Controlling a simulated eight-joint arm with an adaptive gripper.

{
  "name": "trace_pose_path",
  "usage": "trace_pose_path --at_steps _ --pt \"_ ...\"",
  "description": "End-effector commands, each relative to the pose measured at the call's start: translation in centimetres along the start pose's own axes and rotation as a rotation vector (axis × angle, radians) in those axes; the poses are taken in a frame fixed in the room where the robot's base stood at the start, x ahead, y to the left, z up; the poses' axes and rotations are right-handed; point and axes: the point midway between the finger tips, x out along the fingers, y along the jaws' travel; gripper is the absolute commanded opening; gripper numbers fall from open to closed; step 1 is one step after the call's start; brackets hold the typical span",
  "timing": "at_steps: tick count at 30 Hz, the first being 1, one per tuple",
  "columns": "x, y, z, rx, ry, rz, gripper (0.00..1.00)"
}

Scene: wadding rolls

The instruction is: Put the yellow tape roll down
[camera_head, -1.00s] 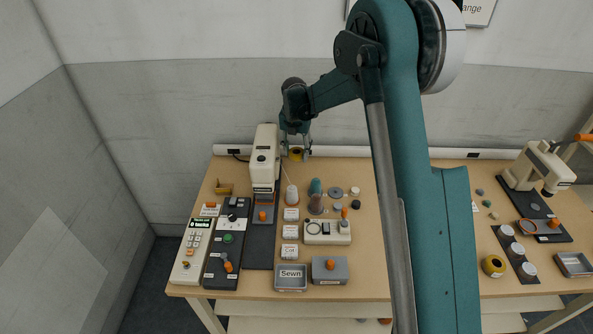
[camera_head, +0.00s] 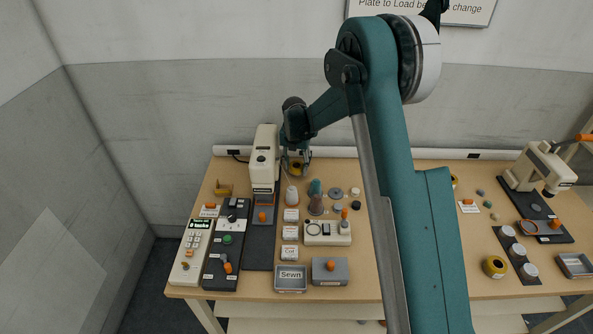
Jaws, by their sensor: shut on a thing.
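My gripper (camera_head: 295,165) is shut on a yellow tape roll (camera_head: 297,169) with a dark centre. It is over the back part of the wooden table (camera_head: 390,270), just right of the tall white machine (camera_head: 263,156). I cannot tell whether the roll touches the table top. A second yellow roll (camera_head: 495,266) lies at the front right of the table. Part of another yellow thing (camera_head: 454,182) shows at the right edge of my arm.
Thread cones (camera_head: 315,204) and a grey disc (camera_head: 335,193) stand close in front and to the right of my gripper. A grey tray marked "Sewn" (camera_head: 290,278) and a grey box (camera_head: 330,270) sit at the front. My arm hides the table's middle.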

Motion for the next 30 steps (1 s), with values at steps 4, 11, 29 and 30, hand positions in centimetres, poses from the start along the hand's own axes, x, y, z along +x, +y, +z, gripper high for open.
trace_pose_path --at_steps 4,11,29,30 --pt "1.8 0.0 -0.2 0.0 0.0 0.0 0.3" --pt "2.5 0.0 -0.3 0.0 0.0 0.0 0.3" --pt "2.8 0.0 -0.3 0.0 0.0 0.0 0.56" --pt "2.8 0.0 -0.3 0.0 0.0 0.0 0.56"
